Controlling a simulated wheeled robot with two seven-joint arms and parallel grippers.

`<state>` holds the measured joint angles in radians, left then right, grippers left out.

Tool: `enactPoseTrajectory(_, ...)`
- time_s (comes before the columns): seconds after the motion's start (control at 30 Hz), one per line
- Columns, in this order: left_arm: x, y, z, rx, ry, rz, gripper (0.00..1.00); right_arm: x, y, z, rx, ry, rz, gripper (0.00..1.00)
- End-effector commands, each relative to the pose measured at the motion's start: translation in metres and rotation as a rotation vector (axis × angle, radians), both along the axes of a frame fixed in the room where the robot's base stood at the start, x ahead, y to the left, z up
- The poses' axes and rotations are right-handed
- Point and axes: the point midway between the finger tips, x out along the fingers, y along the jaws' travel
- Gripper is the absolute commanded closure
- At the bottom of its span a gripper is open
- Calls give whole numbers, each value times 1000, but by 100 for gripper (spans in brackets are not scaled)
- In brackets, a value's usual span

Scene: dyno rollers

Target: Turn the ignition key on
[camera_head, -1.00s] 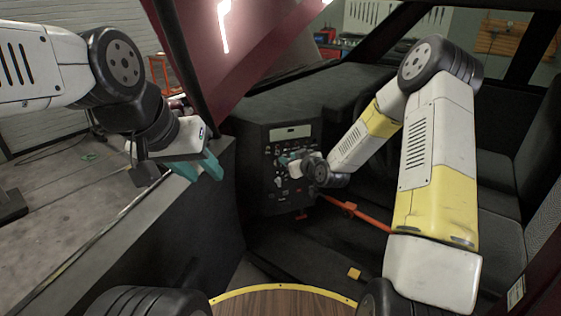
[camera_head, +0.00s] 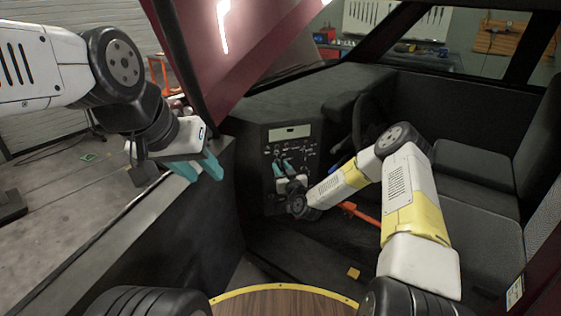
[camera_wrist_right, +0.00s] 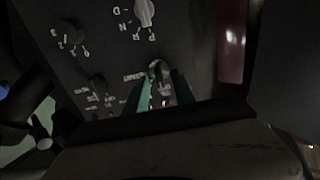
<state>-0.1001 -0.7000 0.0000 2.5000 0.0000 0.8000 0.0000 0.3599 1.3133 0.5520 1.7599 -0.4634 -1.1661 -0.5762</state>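The dark control panel (camera_head: 291,133) stands in the cab, with several knobs and white labels. My right gripper (camera_head: 282,162) is in front of it, its teal fingers pointing up at the panel. In the right wrist view the two fingers (camera_wrist_right: 160,72) stand apart around a small light-grey piece (camera_wrist_right: 162,90), which looks like the ignition key or a knob. I cannot tell whether they touch it. The key's angle is unclear in the shade. My left gripper (camera_head: 204,178) is open and empty over the door sill, well left of the panel.
A white selector knob (camera_wrist_right: 144,12) marked R, N, D sits close to the right gripper on the panel. A dark steering wheel (camera_head: 372,112) and an orange lever (camera_head: 362,213) are right of the panel. Dark seats (camera_head: 470,185) fill the right side.

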Motion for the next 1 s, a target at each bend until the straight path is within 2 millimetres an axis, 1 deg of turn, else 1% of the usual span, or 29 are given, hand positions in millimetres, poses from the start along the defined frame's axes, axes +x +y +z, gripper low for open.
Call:
enactPoseTrajectory(0.13, 0, 0, 0, 0, 0, 0, 64, 9, 3, 0, 1, 1, 0, 69)
enactPoseTrajectory(0.37, 0, 0, 0, 0, 0, 0, 64, 9, 3, 0, 1, 1, 0, 69)
enactPoseTrajectory(0.43, 0, 0, 0, 0, 0, 0, 64, 9, 3, 0, 1, 1, 0, 79)
enactPoseTrajectory(0.53, 0, 0, 0, 0, 0, 0, 64, 9, 3, 0, 1, 1, 0, 99)
enactPoseTrajectory(0.57, 0, 0, 0, 0, 0, 0, 64, 9, 3, 0, 1, 1, 0, 100)
enactPoseTrajectory(0.83, 0, 0, 0, 0, 0, 0, 64, 9, 3, 0, 4, 3, 0, 100)
enactPoseTrajectory(1.0, 0, 0, 0, 0, 0, 0, 64, 9, 3, 0, 39, 15, 0, 100)
